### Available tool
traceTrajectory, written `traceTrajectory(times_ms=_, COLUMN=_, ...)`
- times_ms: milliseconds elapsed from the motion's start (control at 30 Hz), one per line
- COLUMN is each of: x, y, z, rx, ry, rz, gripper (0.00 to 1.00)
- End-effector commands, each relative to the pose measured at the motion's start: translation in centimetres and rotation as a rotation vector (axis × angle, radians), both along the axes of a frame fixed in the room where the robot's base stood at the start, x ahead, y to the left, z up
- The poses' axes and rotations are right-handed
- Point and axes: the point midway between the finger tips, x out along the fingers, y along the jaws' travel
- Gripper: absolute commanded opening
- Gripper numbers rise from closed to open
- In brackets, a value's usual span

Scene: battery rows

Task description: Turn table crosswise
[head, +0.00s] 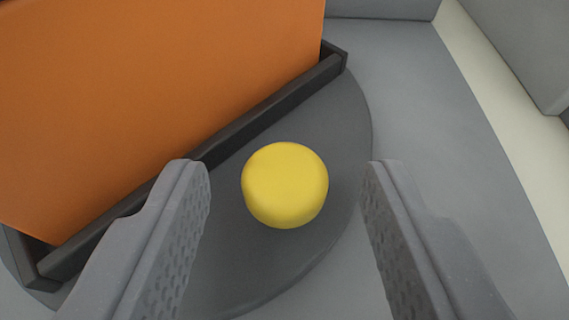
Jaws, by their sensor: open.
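A dark grey round turntable (340,125) fills the middle of the head view. A yellow round knob (285,185) stands on it near its right edge. A large orange block (150,100) sits on the turntable inside a black rail frame (270,112), which runs diagonally from lower left to upper right. My gripper (287,180) is open, with one finger on each side of the yellow knob and a gap on both sides. The left finger covers part of the black frame. The turntable's left part is hidden by the block and the finger.
Light grey floor (410,90) surrounds the turntable and is clear on the right. A pale cream strip (510,140) runs down the right side. A grey wall or box (525,45) stands at the top right, and another grey edge (380,8) lies at the top.

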Motion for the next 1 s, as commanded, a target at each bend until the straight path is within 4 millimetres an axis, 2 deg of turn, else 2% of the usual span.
traceTrajectory(times_ms=300, x=0.18, y=-0.03, z=-0.07, rx=0.000, ry=0.001, rz=-0.001, gripper=0.45)
traceTrajectory(times_ms=333, x=0.18, y=-0.03, z=-0.07, rx=0.000, ry=0.001, rz=-0.001, gripper=0.39)
traceTrajectory(times_ms=467, x=0.17, y=-0.03, z=-0.08, rx=0.000, ry=0.001, rz=-0.001, gripper=0.03)
traceTrajectory(times_ms=500, x=0.17, y=-0.03, z=-0.08, rx=0.000, ry=0.001, rz=-0.001, gripper=0.00)
traceTrajectory(times_ms=567, x=0.17, y=0.49, z=-0.08, rx=-0.001, ry=0.001, rz=0.003, gripper=0.00)
traceTrajectory(times_ms=1000, x=0.25, y=0.20, z=0.02, rx=0.001, ry=0.000, rz=0.013, gripper=0.00)
